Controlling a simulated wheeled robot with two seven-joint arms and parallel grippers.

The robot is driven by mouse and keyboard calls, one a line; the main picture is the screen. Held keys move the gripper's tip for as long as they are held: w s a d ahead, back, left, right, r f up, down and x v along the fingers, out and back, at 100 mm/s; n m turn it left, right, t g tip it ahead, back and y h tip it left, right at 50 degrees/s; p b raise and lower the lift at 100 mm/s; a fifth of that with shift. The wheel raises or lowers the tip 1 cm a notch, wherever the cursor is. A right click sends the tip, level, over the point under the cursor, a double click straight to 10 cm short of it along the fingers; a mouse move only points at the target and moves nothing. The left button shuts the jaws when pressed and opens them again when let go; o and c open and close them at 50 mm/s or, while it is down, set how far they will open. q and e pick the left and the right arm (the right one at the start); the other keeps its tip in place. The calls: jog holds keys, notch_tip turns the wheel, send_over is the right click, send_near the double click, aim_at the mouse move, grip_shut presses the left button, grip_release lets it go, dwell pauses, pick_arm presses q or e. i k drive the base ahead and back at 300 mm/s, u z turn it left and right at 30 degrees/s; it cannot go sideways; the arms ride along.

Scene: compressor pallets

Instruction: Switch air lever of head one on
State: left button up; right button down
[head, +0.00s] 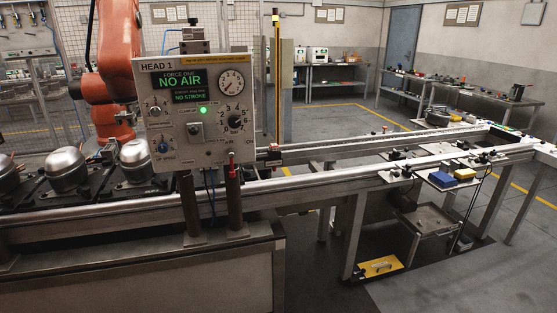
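The HEAD 1 control panel (193,112) stands left of the middle on two dark posts. Its green display (180,80) reads "NO AIR", and a smaller line below reads "NO STROKE". A green light (203,110) glows near the panel's middle. A small red lever-like part (231,160) stands roughly upright at the panel's lower right edge, above the right post. It may be the air lever, but it is too small to tell for sure. Neither of my grippers is in view.
An orange robot arm (118,40) rises behind the panel at left. Metal compressor domes (66,169) sit on the conveyor left of it. A conveyor rail (330,179) runs right, past a blue block (441,179) and a yellow block (464,174). A yellow pedal plate (381,266) lies low.

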aim_at(232, 173)
jog(key=u, duration=0.35)
jog(key=i, duration=1.15)
jog(key=u, duration=0.85)
